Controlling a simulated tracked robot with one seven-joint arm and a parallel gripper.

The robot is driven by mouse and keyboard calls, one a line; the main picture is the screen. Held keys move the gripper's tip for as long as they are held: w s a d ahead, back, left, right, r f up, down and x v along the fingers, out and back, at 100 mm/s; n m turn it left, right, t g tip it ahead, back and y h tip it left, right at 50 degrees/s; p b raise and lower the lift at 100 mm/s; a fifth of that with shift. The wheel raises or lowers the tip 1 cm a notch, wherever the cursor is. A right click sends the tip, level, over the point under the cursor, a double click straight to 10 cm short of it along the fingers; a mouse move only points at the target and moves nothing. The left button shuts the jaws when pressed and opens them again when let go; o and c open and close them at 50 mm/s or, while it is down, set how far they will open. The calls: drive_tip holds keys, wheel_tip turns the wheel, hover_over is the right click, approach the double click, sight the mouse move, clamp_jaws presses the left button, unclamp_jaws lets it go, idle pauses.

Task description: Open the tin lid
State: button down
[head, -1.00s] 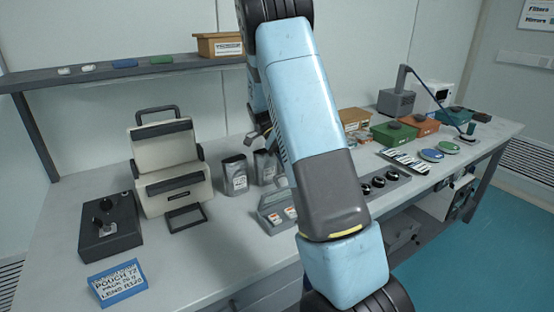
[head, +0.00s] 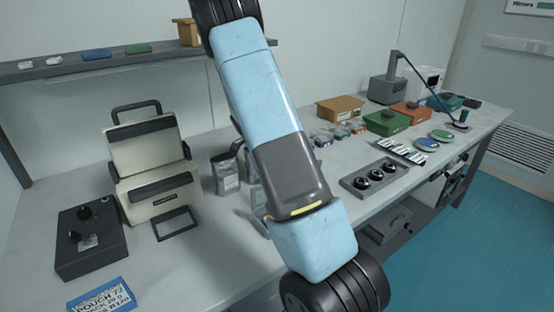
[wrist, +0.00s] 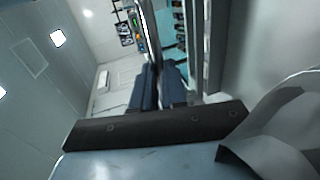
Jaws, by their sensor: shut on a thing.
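The grey tin (head: 258,212) stands on the bench, mostly hidden behind my arm in the head view; only its left side shows. Its lid and contents cannot be made out there now. My gripper is hidden behind the arm in the head view. In the wrist view the two dark blue fingers of my gripper (wrist: 159,86) are close together. A thin, bright-edged strip (wrist: 148,35) runs up from between them; it looks like the tin lid seen edge-on, and the fingers are shut on it.
Silver pouches (head: 226,172) stand just behind the tin. A cream case (head: 155,165) and a dark control box (head: 90,240) are to the left. A tray of black round parts (head: 375,178) lies to the right. Coloured boxes (head: 387,122) stand farther back.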

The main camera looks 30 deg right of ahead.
drive_tip(key=c, duration=1.2)
unclamp_jaws()
drive_tip(key=shift+a, duration=0.1)
drive_tip(key=shift+o, duration=0.2)
drive_tip(key=shift+w, duration=0.1)
drive_tip(key=v, duration=0.7)
drive_tip(key=shift+w, duration=0.2)
